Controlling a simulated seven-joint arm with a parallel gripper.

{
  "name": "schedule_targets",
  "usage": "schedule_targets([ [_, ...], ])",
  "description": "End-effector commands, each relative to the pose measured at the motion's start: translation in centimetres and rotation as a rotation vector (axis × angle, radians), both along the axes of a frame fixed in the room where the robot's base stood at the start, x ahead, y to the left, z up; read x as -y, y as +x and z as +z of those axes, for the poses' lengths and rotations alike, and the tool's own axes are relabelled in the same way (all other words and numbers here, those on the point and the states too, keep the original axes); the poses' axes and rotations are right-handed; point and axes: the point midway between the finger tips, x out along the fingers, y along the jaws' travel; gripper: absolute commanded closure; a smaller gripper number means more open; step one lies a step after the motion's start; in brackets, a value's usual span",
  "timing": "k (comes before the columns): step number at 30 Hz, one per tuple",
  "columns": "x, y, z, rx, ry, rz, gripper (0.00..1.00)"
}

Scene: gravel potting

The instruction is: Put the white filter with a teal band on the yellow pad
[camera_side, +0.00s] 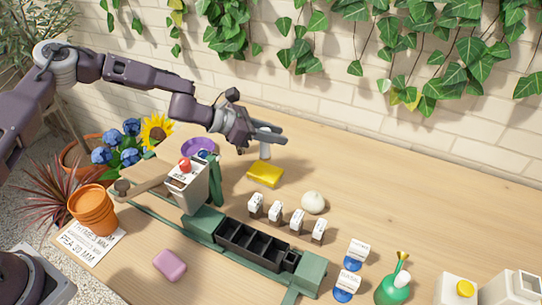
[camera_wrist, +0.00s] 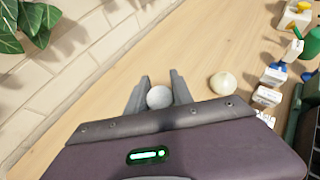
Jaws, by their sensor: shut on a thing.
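My gripper (camera_side: 272,135) is shut on a pale, upright cylindrical piece (camera_side: 265,151), which I take to be the white filter. Its round, light grey-white end (camera_wrist: 159,97) shows between the two fingers (camera_wrist: 157,92) in the wrist view. I cannot make out a teal band on it in either view. The yellow pad (camera_side: 265,175) lies on the table in the side view, just in front of and below the held filter. Whether the filter touches the table or pad is unclear. In the wrist view the pad is not visible.
A round cream object (camera_side: 313,202) sits right of the pad. Several small labelled white blocks (camera_side: 276,217) line up before the dark compartment tray (camera_side: 256,248). A purple dish (camera_side: 199,146) is left of the pad. The table right of my gripper is clear.

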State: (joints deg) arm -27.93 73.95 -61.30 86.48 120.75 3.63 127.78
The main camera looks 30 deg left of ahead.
Motion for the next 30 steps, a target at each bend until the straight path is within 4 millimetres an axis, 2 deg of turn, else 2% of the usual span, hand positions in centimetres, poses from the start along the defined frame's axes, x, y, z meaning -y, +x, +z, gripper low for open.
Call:
schedule_targets([
  [4,0.0,-0.1,-3.0,-0.005,-0.003,0.001,1.0],
  [7,0.0,0.0,-4.6,-0.001,-0.001,0.001,1.0],
  [18,0.0,0.0,-5.2,0.001,0.001,-0.001,1.0],
  [19,0.0,0.0,-5.2,0.001,0.001,-0.001,0.68],
  [22,0.0,0.0,-5.2,0.002,0.002,-0.001,0.5],
  [30,0.0,0.0,-5.1,0.002,0.002,-0.001,0.5],
])
